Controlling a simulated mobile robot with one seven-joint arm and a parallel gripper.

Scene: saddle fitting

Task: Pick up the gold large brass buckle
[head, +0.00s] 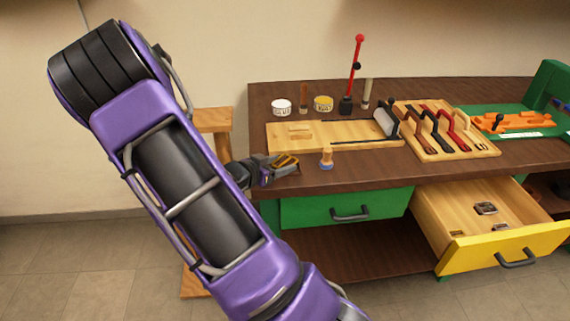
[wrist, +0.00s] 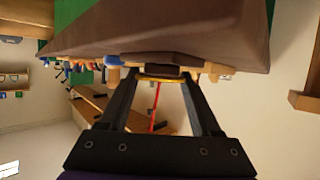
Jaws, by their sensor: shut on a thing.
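My gripper (head: 283,163) is at the left front edge of the workbench, near the bench top. It is shut on the gold large brass buckle (head: 287,160), which shows as a gold piece at the fingertips. In the wrist view, the gripper (wrist: 160,73) has its fingers converging, and a gold strip of the buckle (wrist: 162,79) shows between the tips. The rest of the buckle is hidden by the fingers. I cannot tell whether the buckle touches the bench.
The yellow drawer (head: 515,247) is open with buckles (head: 485,208) inside. The green drawer (head: 345,208) is shut.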

